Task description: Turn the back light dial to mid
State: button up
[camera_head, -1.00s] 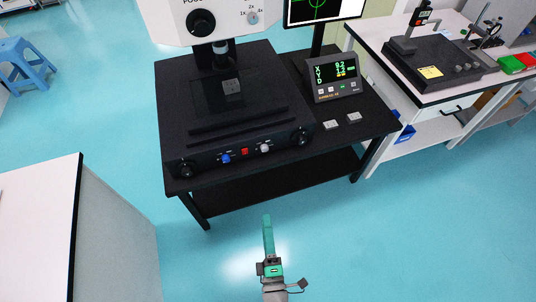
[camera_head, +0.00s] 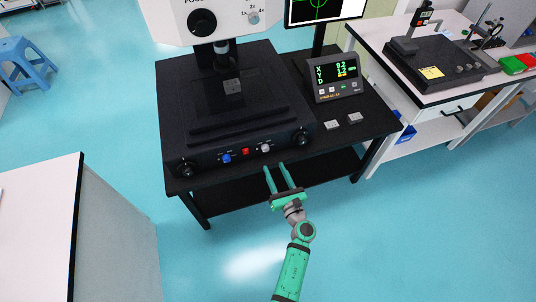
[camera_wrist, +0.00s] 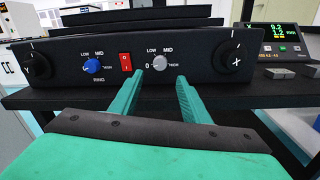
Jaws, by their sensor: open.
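The front panel (camera_head: 205,165) of the black machine carries a grey-white dial (camera_head: 265,148) and a blue dial (camera_head: 226,158). In the wrist view the grey dial (camera_wrist: 160,63) has LOW, MID and HIGH marks around it; its pointer is too small to read surely. The blue dial (camera_wrist: 91,66) has RING under it. Any name under the grey dial is not readable. My gripper (camera_head: 274,166) is open and empty, just in front of and below the grey dial. In the wrist view its fingertips (camera_wrist: 160,76) flank the grey dial's lower part, with no clear contact.
A red rocker switch (camera_wrist: 126,61) sits close left of the grey dial. Large black knobs (camera_wrist: 37,66) and (camera_wrist: 231,62) are at the panel's ends. The black table's front edge (camera_head: 335,147) lies below the panel. A digital readout (camera_head: 334,80) and two small blocks are at right.

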aim_at(266, 150)
jog(key=x, duration=0.8)
jog(key=shift+w+a, duration=0.1)
jog(key=shift+w, duration=0.15)
jog(key=c, duration=1)
